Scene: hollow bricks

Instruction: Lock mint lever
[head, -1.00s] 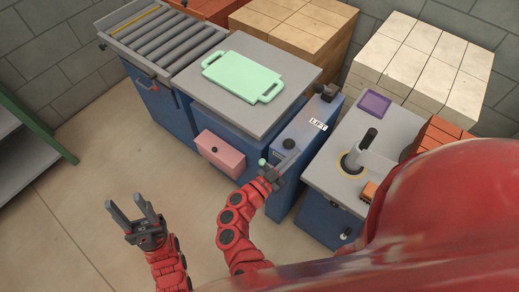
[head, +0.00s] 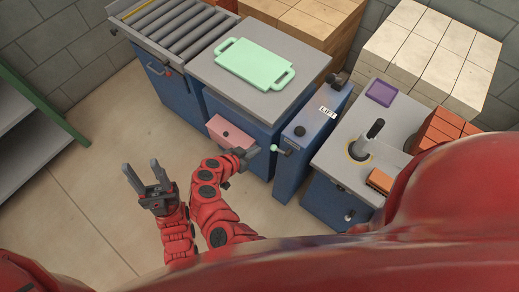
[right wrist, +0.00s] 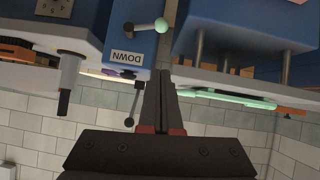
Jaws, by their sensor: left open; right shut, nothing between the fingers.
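The mint lever is a short grey rod with a mint ball knob (head: 274,148) on the front of the blue lift post (head: 312,125). It sticks out to the left in the head view. The knob also shows in the right wrist view (right wrist: 161,25), beyond my fingertips. My right gripper (head: 247,157) is shut and empty, left of the knob and close to it. In the right wrist view its fingers (right wrist: 164,80) point toward the lever; I cannot tell whether they touch it. My left gripper (head: 148,176) is open and empty over the floor.
A mint board (head: 255,65) lies on the grey lift table (head: 212,72). A pink box (head: 230,133) juts from its front, near my right gripper. A grey bench (head: 340,155) with a black-handled stick stands right.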

